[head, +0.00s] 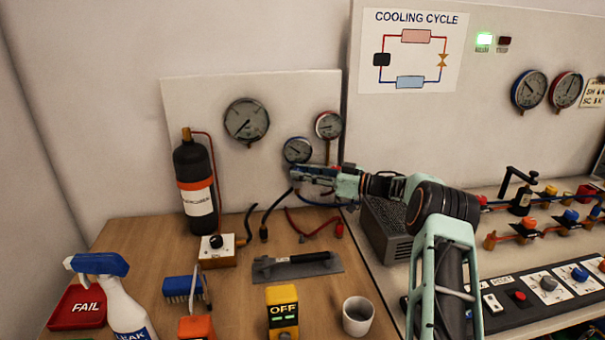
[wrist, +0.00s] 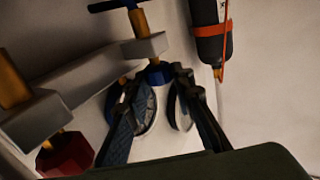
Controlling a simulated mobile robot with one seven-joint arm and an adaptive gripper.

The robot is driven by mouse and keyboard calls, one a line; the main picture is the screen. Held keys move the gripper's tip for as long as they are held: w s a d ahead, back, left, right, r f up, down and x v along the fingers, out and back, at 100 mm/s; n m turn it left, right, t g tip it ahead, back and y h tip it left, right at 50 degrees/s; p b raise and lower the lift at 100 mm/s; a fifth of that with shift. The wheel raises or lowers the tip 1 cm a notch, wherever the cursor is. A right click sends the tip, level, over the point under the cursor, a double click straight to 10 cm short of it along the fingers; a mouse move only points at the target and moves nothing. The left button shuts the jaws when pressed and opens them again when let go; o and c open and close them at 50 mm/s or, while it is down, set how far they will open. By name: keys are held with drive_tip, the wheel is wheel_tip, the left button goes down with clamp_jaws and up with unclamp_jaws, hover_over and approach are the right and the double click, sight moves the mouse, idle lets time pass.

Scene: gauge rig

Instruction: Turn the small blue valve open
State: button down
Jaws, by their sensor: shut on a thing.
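The small blue valve (wrist: 158,73) is a blue knob on the side of a grey metal block in the wrist view. My gripper (wrist: 152,82) has its two dark fingers on either side of it and is shut on it. In the head view my gripper (head: 294,178) is just below the small gauge with the blue rim (head: 297,150), against the pale back panel. It hides the valve and most of the block there. The wrist view is dim, so how the valve is turned cannot be told.
A red-rimmed gauge (head: 328,125) is just above my gripper. A black cylinder (head: 194,185) stands left; hoses hang below. A trowel (head: 297,265) lies on the bench.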

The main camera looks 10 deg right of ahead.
drive_tip(key=shift+r, duration=0.15)
drive_tip(key=c, duration=1.7)
unclamp_jaws()
drive_tip(key=shift+a, duration=0.1)
drive_tip(key=shift+o, duration=0.2)
wheel_tip(320, 180, up, 10)
